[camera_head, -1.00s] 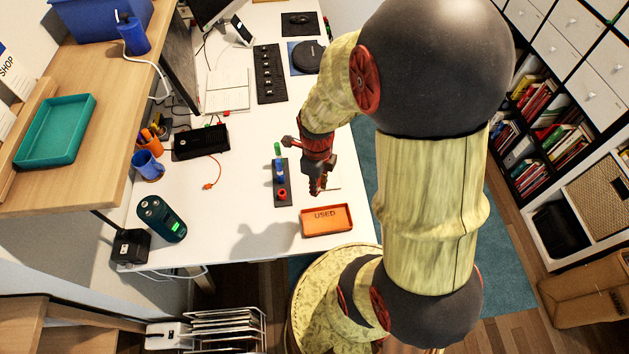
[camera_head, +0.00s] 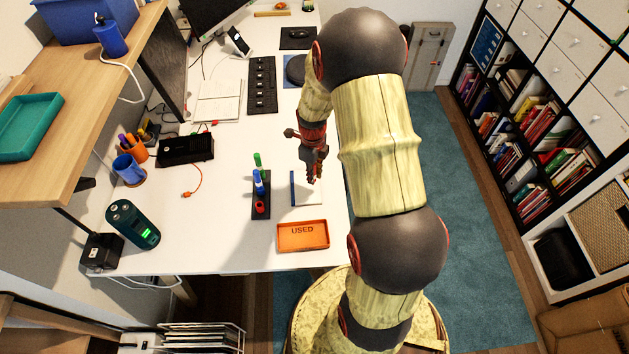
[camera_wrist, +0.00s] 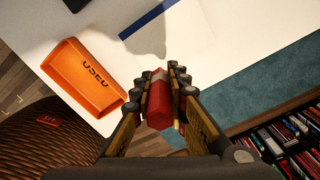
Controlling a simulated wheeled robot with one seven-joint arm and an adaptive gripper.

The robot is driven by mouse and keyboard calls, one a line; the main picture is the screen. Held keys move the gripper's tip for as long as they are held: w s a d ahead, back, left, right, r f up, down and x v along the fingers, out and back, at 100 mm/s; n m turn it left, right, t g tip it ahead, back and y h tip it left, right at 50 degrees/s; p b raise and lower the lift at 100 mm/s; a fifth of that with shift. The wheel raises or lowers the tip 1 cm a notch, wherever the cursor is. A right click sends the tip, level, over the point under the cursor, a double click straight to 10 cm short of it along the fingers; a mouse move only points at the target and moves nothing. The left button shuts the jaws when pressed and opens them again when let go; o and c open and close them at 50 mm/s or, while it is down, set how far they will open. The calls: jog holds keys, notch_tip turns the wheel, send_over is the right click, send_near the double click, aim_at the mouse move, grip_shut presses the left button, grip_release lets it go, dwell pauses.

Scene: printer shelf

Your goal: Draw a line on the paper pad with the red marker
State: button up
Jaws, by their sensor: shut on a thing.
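My gripper (camera_head: 314,170) is shut on the red marker (camera_wrist: 158,106), which sits between its fingers in the wrist view. In the head view the fingers hide most of the marker. The paper pad (camera_head: 302,196) is white with a blue strip along its left edge and lies flat on the desk. My gripper is over the pad's right part. The pad also shows in the wrist view (camera_wrist: 187,45), ahead of the fingers. I cannot tell whether the marker's tip touches the paper; no line is visible on it.
A black marker stand (camera_head: 262,190) with green and blue markers and a red piece stands left of the pad. An orange tray labelled USED (camera_head: 303,235) lies near the desk's front edge. A green-lit device (camera_head: 133,224) stands at left. White desk between them is free.

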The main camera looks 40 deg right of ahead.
jog(key=shift+f+b, duration=1.75)
jog(key=shift+f, duration=0.8)
jog(key=shift+f, duration=0.35)
jog(key=shift+w+d+p, duration=0.1)
jog(key=shift+w+d, duration=0.6)
jog(key=shift+w, duration=0.2)
jog(key=shift+w+d+p, duration=0.1)
jog(key=shift+w+d, duration=0.55)
jog(key=shift+w, duration=0.3)
jog(key=shift+w+d+p, duration=0.1)
jog(key=shift+w+d, duration=0.6)
jog(key=shift+w, duration=0.2)
dwell(1.3)
notch_tip(320, 180, up, 7)
jog(key=p, duration=0.4)
dwell(0.6)
